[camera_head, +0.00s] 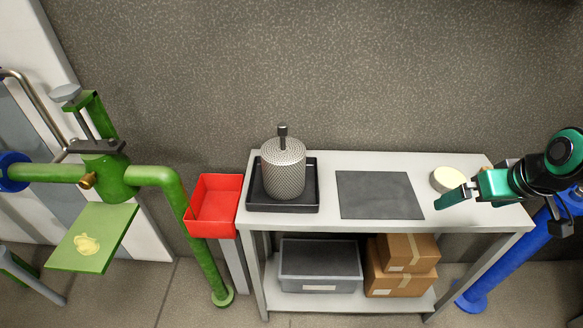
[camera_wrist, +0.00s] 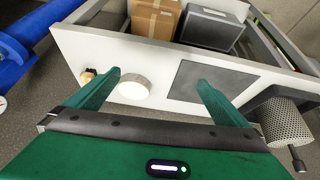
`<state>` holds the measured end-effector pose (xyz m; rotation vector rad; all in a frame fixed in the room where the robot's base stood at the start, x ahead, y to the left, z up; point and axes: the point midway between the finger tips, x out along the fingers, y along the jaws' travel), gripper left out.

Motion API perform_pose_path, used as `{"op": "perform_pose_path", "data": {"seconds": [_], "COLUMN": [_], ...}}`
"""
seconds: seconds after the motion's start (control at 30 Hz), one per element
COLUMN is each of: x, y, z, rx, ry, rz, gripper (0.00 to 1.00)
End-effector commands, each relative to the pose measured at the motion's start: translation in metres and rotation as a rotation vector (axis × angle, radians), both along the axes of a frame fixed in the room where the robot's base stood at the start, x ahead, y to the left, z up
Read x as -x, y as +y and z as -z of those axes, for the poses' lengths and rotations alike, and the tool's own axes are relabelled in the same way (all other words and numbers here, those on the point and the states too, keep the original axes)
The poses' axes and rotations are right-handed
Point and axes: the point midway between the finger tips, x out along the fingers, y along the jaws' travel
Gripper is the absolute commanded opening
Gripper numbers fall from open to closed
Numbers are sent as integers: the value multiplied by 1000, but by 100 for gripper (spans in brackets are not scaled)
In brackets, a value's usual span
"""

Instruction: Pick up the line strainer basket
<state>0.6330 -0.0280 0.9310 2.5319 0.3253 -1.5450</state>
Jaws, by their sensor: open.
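The line strainer basket (camera_head: 283,168) is a perforated grey metal cylinder with a dark knob on a stem at its top. It stands upright in a black tray (camera_head: 284,209) at the left end of the grey table. My gripper (camera_head: 456,196) is over the right end of the table, well to the right of the basket.
A dark mat (camera_head: 378,195) lies mid-table, and a round cream disc (camera_head: 447,179) lies near my gripper. A red bin (camera_head: 216,206) and green pipework (camera_head: 160,176) stand left of the table. A grey crate (camera_head: 320,264) and cardboard boxes (camera_head: 400,279) fill the lower shelf.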

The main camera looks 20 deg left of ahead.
Motion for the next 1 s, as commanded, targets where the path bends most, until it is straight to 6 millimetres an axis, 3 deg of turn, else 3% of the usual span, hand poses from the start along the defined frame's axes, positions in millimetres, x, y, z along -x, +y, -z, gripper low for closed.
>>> {"op": "perform_pose_path", "data": {"seconds": [0.03,0.17,0.3,0.4,0.5,0.6,0.77,1.0], "x": [-15,-39,-36,-24,-12,-4,-5,-24], "y": [39,140,243,298,335,356,375,400], "z": [7,12,10,4,-2,-6,-5,7], "rx": [-18,-100,-219,-304,-370,-411,-435,-434], "ry": [-51,-210,-365,-451,-514,-552,-574,-576], "rz": [-105,-337,-521,-600,-643,-663,-673,-670], "gripper": [100,100,100,100,100,100,100,100]}}
